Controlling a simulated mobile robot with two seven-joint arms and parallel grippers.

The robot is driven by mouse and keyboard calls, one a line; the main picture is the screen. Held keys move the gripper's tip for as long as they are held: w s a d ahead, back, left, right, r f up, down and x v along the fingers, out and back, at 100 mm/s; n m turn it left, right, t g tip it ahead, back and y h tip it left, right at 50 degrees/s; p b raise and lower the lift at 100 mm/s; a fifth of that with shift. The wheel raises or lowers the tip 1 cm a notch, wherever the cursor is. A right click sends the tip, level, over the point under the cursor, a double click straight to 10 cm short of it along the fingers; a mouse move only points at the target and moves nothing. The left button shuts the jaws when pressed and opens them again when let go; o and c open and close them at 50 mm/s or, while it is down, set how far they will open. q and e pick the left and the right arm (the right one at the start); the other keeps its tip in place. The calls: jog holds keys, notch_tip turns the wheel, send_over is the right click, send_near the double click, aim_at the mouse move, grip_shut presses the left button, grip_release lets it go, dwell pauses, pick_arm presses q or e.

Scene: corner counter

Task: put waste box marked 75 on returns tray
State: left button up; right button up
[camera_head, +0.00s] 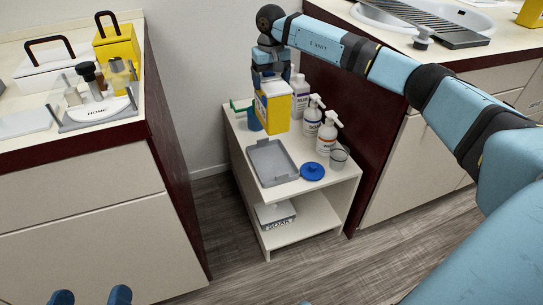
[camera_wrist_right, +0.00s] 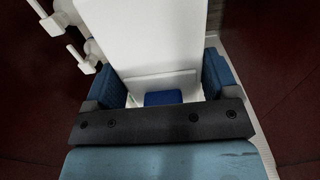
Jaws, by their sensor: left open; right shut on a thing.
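My right gripper (camera_head: 269,75) is shut on a yellow waste box (camera_head: 272,107) with a white label face, and holds it over the back of the small cart's top. The number on its label is too small to read. In the right wrist view, the box's white side (camera_wrist_right: 155,38) lies between the two blue fingers (camera_wrist_right: 164,80). The grey tray (camera_head: 289,171), which I take as the returns tray, lies empty on the cart, in front of and below the box. My left gripper (camera_head: 90,297) is open and empty at the bottom left.
On the cart (camera_head: 325,189) are pump bottles (camera_head: 327,133), a blue lid (camera_head: 312,172), a clear cup (camera_head: 339,156) and a blue cup (camera_head: 254,121) behind the tray. A SOAK box (camera_head: 274,216) sits on the lower shelf. Another yellow box (camera_head: 118,46) stands on the left counter.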

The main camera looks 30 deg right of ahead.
notch_tip(320, 180, down, 8)
jog(key=shift+r+b, duration=0.15)
jog(key=shift+b, duration=1.05)
notch_tip(320, 180, down, 6)
jog(key=shift+f+b, duration=0.15)
jog(key=shift+b, duration=0.9)
jog(key=shift+f, duration=0.4)
notch_tip(320, 180, down, 4)
jog(key=shift+f+b, duration=0.1)
jog(key=shift+b, duration=0.85)
jog(key=o, duration=1.3)
pick_arm(q)
jog(key=f+m, duration=0.1)
jog(key=w+f+m, duration=0.1)
jog(key=w+a+f, duration=0.1)
jog(key=shift+f+m+h, duration=0.3)
jog(key=shift+f+m, duration=0.05)
jog(key=shift+m, duration=0.05)
pick_arm(e)
jog(key=shift+o, duration=0.2)
